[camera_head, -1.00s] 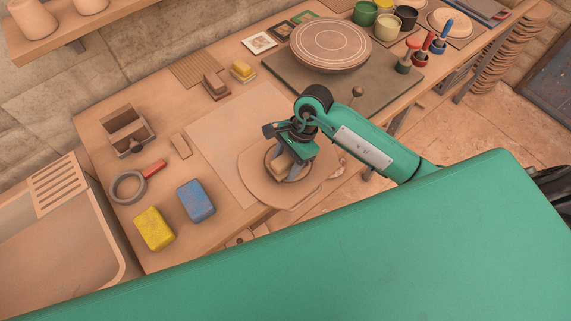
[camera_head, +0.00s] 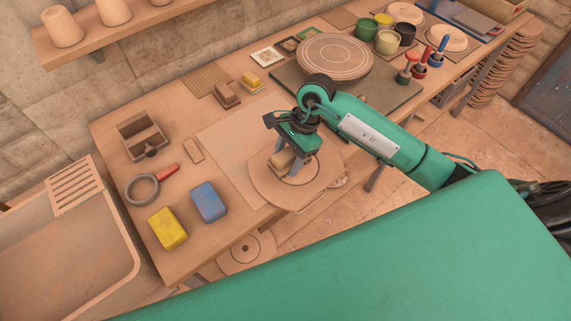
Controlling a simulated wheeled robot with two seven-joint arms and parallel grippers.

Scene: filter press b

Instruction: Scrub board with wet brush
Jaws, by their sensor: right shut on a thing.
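A round tan board (camera_head: 310,189) with a dark ring marked on it lies near the front edge of the workbench. My right gripper (camera_head: 287,161) reaches in from the right and is shut on a small tan block-shaped brush (camera_head: 281,161). The brush is over the left back part of the board's ring. The fingers hide part of it, and I cannot tell whether its underside touches the board. My left gripper is not in view.
A large round disc (camera_head: 335,55) sits behind my right arm. A sink (camera_head: 95,245) adjoins the bench.

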